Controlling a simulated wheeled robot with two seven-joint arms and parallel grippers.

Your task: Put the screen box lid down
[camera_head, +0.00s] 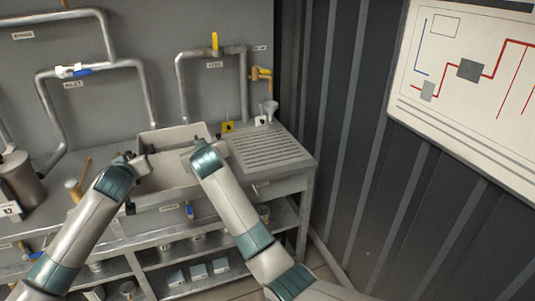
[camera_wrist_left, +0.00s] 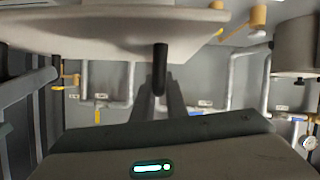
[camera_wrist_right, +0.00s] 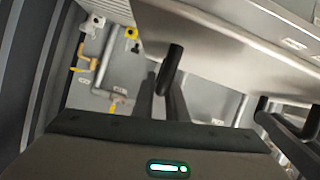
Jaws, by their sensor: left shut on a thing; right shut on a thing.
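The screen box lid, a pale grey panel, spans the top of the left wrist view (camera_wrist_left: 110,38) and the upper right of the right wrist view (camera_wrist_right: 225,50). Black handle posts stick out from it between the fingers in both views. My left gripper (camera_head: 138,164) is shut on one lid handle (camera_wrist_left: 160,65). My right gripper (camera_head: 192,152) is shut on another lid handle (camera_wrist_right: 171,66). In the head view both grippers are over the pale screen box (camera_head: 160,138) in the bench. My arms partly cover the box, and I cannot tell whether the lid touches its rim.
A slatted draining surface (camera_head: 268,150) lies to the right of the box. A white funnel-like item (camera_head: 270,110) stands behind it. Pipes with a yellow valve handle (camera_head: 214,40) and a blue one (camera_head: 82,71) run along the wall. A metal pot (camera_head: 20,180) stands far left.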

